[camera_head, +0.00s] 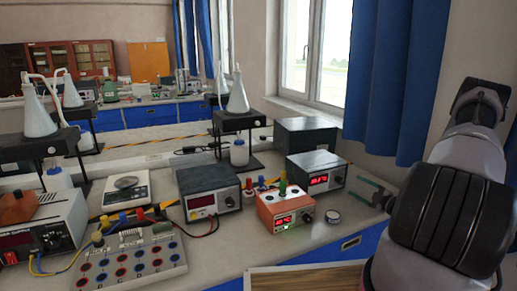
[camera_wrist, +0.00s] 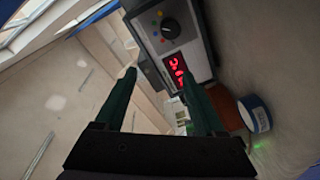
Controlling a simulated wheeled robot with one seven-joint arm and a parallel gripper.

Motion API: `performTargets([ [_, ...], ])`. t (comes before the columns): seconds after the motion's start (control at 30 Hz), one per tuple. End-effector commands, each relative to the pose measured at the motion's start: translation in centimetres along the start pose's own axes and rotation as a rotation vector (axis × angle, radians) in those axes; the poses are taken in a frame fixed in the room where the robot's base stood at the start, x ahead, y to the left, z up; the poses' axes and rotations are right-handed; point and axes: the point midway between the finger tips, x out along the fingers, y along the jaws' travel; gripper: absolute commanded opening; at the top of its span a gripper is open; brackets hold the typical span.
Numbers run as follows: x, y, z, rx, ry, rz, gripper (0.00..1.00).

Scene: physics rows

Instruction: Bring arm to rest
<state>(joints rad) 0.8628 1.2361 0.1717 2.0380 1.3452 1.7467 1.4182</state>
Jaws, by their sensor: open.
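My gripper (camera_head: 357,187) is at the right end of the bench in the head view, partly hidden behind my own arm. Its two dark green fingers are spread apart with nothing between them; they also show in the wrist view (camera_wrist: 160,85). A dark grey instrument (camera_head: 318,170) with a red display is just left of the fingers. In the wrist view its front (camera_wrist: 175,45), with a black knob and red digits, lies beyond the fingertips. I cannot tell the exact gap.
A grey meter (camera_head: 209,190), scale (camera_head: 126,187) and socket board (camera_head: 130,258) are further left. A blue curtain (camera_head: 398,80) hangs behind my arm.

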Motion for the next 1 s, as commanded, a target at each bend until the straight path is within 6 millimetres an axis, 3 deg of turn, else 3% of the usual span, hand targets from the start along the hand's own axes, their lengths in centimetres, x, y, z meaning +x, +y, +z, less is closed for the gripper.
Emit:
performTargets([
  [0.03, 1.1, 1.7, -2.0, -0.096, 0.059, -0.035, 0.72],
  [0.2, 3.5, 5.6, -10.4, -0.492, 0.306, -0.173, 0.72],
  [0.43, 3.8, 8.7, -21.5, -1.050, 0.661, -0.298, 0.72],
  [0.7, 0.8, 10.7, -32.0, -1.710, 1.090, -0.347, 0.72],
  [1.0, -4.7, 12.9, -40.1, -2.437, 1.573, -0.286, 0.72],
])
